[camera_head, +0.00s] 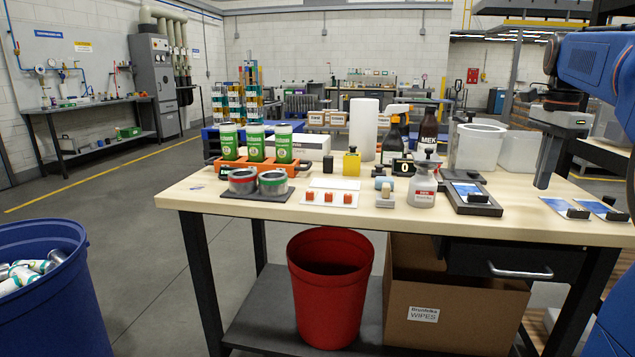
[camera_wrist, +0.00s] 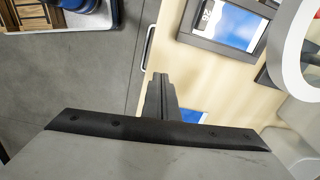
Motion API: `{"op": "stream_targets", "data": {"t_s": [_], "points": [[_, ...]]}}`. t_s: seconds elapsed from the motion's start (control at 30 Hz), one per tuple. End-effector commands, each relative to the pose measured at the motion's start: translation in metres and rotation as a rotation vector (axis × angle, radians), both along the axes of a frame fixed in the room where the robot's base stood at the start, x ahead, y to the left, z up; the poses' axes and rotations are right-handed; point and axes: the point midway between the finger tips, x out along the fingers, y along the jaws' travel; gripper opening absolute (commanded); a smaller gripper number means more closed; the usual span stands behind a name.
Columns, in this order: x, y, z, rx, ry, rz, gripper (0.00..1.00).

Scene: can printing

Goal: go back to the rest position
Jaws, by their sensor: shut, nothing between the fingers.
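My gripper (camera_head: 543,182) hangs at the right of the head view, fingers pointing down, above the right part of the wooden table (camera_head: 475,229). Its fingers are together and hold nothing. In the wrist view the closed fingers (camera_wrist: 160,82) show over the table's front edge area, apart from the things on it. My blue arm reaches in from the right edge of the head view.
Near the gripper are a black-framed device (camera_head: 470,197), blue-and-white cards (camera_head: 565,208) and a white cylindrical container (camera_head: 480,147). A red bin (camera_head: 328,290) and cardboard box (camera_head: 450,315) are below.

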Motion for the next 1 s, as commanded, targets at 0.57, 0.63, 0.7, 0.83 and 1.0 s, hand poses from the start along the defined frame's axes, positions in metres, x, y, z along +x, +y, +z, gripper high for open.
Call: {"op": "stream_targets", "data": {"t_s": [0.57, 0.63, 0.7, 0.83, 1.0], "points": [[-0.054, 0.108, -0.051, -0.077, -0.092, 0.516, 0.00], [-0.067, 0.125, -0.064, -0.094, -0.109, 0.617, 0.00], [-0.080, 0.142, -0.078, -0.114, -0.126, 0.717, 0.00], [-0.106, 0.170, -0.107, -0.152, -0.155, 0.903, 0.00], [-0.142, 0.203, -0.148, -0.207, -0.196, 1.142, 0.00]]}}
